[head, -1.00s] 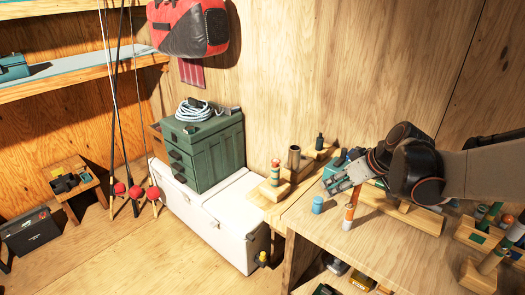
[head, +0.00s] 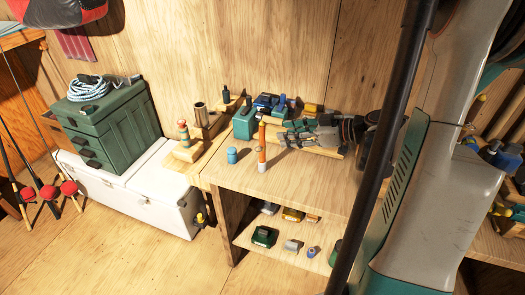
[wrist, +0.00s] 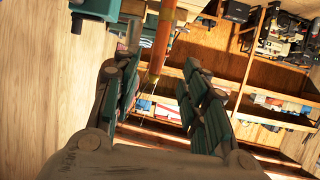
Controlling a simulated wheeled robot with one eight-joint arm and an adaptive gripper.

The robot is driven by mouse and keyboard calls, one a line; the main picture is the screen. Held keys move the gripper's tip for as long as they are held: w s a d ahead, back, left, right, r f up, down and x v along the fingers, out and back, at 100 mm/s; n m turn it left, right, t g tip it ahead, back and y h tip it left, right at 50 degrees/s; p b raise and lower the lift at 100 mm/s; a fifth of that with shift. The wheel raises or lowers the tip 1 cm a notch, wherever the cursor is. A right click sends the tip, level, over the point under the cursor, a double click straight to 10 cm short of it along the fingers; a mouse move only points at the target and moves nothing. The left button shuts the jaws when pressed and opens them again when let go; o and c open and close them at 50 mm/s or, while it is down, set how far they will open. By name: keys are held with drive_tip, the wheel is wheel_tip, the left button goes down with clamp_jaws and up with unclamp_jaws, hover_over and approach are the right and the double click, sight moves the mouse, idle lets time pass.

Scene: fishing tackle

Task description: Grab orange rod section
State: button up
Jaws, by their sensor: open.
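The orange rod section (head: 262,148) stands upright near the front left corner of the wooden workbench (head: 300,180), with a pale lower end. My gripper (head: 283,139) is just right of it, with its fingers open and pointing towards it. In the wrist view the orange rod section (wrist: 162,38) shows beyond and between the spread fingertips of my gripper (wrist: 160,62). Nothing is held. Whether the rod is inside the fingertips or just past them is hard to tell.
A small blue jar (head: 232,156) stands close left of the rod. A teal box (head: 245,122) and blue items (head: 270,103) lie behind. A wooden block with a brown tube (head: 201,116) is at the back left. The front bench top is clear.

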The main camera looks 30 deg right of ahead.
sight(262, 134)
drive_tip(key=b+x, duration=0.3)
drive_tip(key=x, duration=0.7)
drive_tip(key=shift+w+a+r, duration=0.1)
drive_tip(key=shift+w+r, duration=0.05)
clamp_jaws()
